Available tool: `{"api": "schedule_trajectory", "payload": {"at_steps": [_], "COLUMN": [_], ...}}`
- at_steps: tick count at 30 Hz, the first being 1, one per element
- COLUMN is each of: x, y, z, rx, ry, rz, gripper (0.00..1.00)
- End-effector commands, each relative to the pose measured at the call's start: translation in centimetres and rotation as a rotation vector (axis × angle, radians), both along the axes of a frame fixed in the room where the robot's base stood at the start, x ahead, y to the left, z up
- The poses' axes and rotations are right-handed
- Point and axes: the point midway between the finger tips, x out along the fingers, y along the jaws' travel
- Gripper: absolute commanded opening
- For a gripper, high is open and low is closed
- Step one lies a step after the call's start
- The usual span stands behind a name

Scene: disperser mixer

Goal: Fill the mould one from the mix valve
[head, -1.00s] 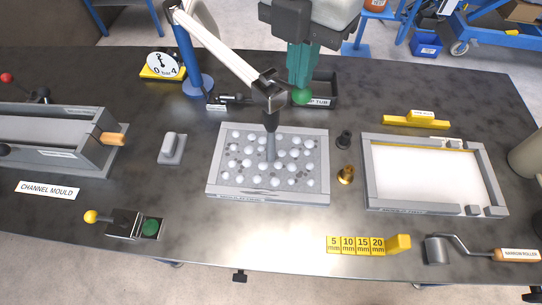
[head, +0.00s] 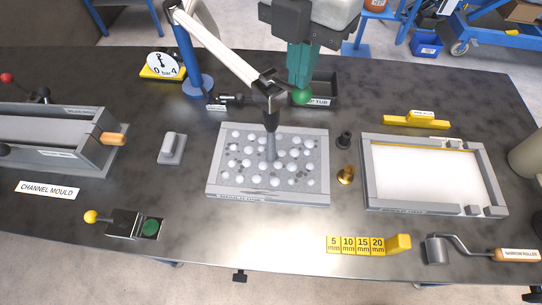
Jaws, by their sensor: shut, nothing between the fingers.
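My gripper (head: 302,66), with teal fingers, points down at the top middle. It is shut, its tips at a green ball knob (head: 300,97) beside the valve head (head: 269,90). I cannot tell whether they touch it. The valve head hangs at the end of a white boom (head: 222,48), and its dark nozzle (head: 270,145) points down into a grey tray mould (head: 212,187) filled with rows of white domes (head: 247,163). The front label of this mould is too small to read. A channel mould (head: 60,155) stands at the left.
A black tub (head: 325,88) stands behind the nozzle. A blue post (head: 188,60) and a pressure gauge (head: 163,65) stand back left. A white-floored frame (head: 430,175), yellow spacers (head: 357,245) and a roller (head: 437,250) lie right.

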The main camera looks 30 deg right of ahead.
Motion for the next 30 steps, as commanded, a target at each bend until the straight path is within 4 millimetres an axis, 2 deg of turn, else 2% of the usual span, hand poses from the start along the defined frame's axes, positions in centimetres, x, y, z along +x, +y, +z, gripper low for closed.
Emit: {"api": "schedule_trajectory", "payload": {"at_steps": [16,20,30], "x": [0.0,0.0,0.0], "y": [0.0,0.0,0.0], "z": [0.3,1.6,6.3], "rx": [-0.001,-0.001,-0.002], "ry": [0.000,0.000,-0.001], "rz": [0.000,0.000,-0.001], "gripper": [0.00,0.00,0.00]}}
